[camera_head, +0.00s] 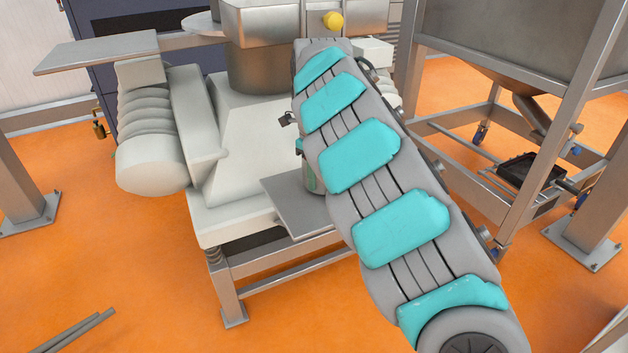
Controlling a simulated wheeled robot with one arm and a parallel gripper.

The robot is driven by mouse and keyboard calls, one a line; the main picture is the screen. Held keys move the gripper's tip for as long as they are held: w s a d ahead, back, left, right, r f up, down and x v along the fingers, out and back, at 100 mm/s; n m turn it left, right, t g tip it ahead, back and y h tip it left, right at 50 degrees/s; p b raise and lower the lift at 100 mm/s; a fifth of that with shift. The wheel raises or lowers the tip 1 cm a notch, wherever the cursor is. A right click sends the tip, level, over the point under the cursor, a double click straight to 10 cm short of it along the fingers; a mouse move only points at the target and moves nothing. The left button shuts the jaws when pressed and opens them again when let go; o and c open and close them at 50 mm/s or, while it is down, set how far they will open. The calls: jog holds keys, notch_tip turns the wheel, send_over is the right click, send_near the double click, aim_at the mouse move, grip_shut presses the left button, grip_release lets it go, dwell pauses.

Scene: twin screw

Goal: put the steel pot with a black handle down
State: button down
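My grey arm with teal pads crosses the middle of the view and hides most of what lies behind it. A narrow strip of a steel-coloured rounded body (311,181) shows at the arm's left edge, just above a flat grey metal plate (284,203). It may be the steel pot, but most of it is hidden. I cannot make out its black handle, or whether it touches the plate. Small dark parts stick out left of the arm higher up; I cannot tell what they belong to. My gripper's fingers are hidden behind the arm.
A large cream machine (235,140) with a ribbed round side housing (152,140) stands behind the plate. A steel frame with a hopper (500,40) stands at the right. Metal bars (75,330) lie at lower left. Orange floor is clear in front.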

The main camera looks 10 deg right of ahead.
jog(key=shift+f, duration=0.4)
jog(key=shift+f+p, duration=0.1)
jog(key=shift+p, duration=0.2)
jog(key=c, duration=1.1)
grip_release()
jog(key=shift+f, duration=0.1)
jog(key=shift+f+b, duration=0.2)
jog(key=shift+b, duration=0.7)
